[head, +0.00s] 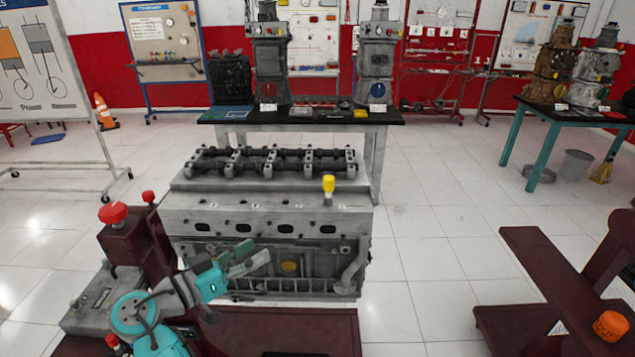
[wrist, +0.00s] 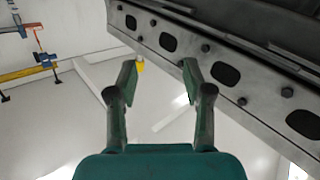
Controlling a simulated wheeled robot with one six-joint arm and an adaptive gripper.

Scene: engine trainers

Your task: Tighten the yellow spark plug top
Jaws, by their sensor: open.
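The yellow spark plug top (head: 328,184) stands upright on the right end of the grey engine block (head: 265,222) in the head view. In the wrist view the yellow top (wrist: 140,66) shows small and far off, beyond the left finger. My gripper (head: 254,258) is in front of the lower left face of the engine block, well to the left of and below the spark plug. In the wrist view my gripper (wrist: 158,75) has its two fingers apart with nothing between them.
The engine block's front face, with its row of dark ports (wrist: 226,73), is close beside my gripper. A table (head: 395,117) with upright engines stands behind. A dark red stand (head: 560,290) is at the right. Floor between block and stand is clear.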

